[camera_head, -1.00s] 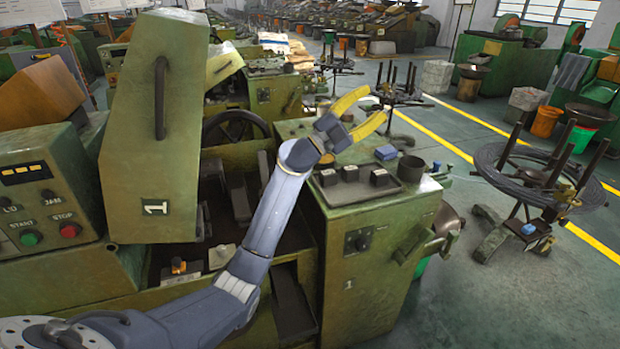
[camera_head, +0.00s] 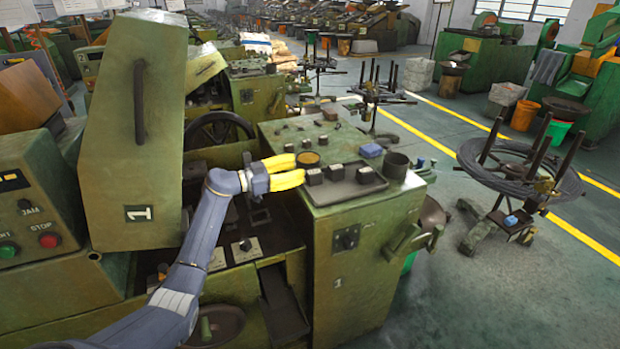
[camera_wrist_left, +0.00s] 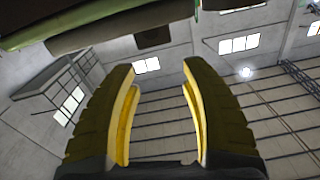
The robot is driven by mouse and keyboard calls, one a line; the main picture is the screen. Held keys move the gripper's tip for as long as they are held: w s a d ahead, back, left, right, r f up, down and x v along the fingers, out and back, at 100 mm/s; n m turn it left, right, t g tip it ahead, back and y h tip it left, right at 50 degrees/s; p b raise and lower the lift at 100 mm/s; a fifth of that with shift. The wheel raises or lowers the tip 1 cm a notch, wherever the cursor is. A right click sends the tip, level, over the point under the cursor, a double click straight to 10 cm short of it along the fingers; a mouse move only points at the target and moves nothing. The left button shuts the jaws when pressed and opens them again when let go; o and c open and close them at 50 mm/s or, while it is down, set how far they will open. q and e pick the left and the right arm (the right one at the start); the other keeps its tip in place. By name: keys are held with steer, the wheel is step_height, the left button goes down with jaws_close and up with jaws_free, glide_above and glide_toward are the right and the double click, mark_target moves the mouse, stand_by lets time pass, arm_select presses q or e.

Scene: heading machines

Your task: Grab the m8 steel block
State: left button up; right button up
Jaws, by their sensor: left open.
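Several small dark blocks with paler tops stand on a dark tray (camera_head: 344,191) on the green machine's top. They include a left block (camera_head: 314,177), a middle block (camera_head: 335,173) and a right block (camera_head: 365,176). Their markings are too small to read, so I cannot tell which is m8. My left gripper (camera_head: 299,170) has yellow fingers pointing right, with the tips just left of the left block. In the left wrist view the gripper (camera_wrist_left: 160,68) is open with nothing between its fingers. My right gripper is not in view.
A dark cup (camera_head: 396,166), a blue item (camera_head: 371,150) and a round brown-topped piece (camera_head: 308,159) are close around the tray. A tall green machine cover (camera_head: 135,130) stands left of my arm. A wire coil stand (camera_head: 520,170) is on the floor at right.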

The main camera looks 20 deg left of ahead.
mark_target(314, 171)
arm_select(q)
steer(key=shift+a+f+n+g, duration=0.15)
steer(key=shift+f+n, duration=0.2)
steer(key=shift+f, duration=0.3)
steer(key=shift+a+f+n+g, duration=0.15)
steer(key=shift+f+n, duration=0.2)
steer(key=shift+f, duration=0.25)
steer(key=shift+x, duration=3.5)
steer(key=shift+f, duration=0.1)
steer(key=shift+c, duration=0.5)
steer(key=shift+s, duration=0.1)
jaws_close()
